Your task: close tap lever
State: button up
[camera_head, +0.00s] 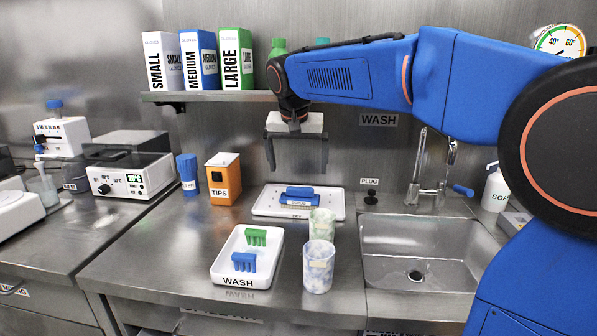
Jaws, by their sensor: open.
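The tap (430,170) is a metal faucet at the back of the sink (376,241). A blue tap lever (461,190) sticks out to the right of its base. I cannot tell from this view whether water runs. My gripper (298,168) hangs pointing down, left of the tap and above the white tray at the back of the counter. Its two fingers are apart with nothing between them. It is well away from the lever.
A white wash tray (218,274) with green and blue racks and two speckled cups (318,268) stand left of the sink. A soap bottle (495,188) stands right of the lever. A black plug (370,197) sits behind the sink's left corner. The basin is empty.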

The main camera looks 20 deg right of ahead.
aim_at(458, 188)
jog(key=k, duration=1)
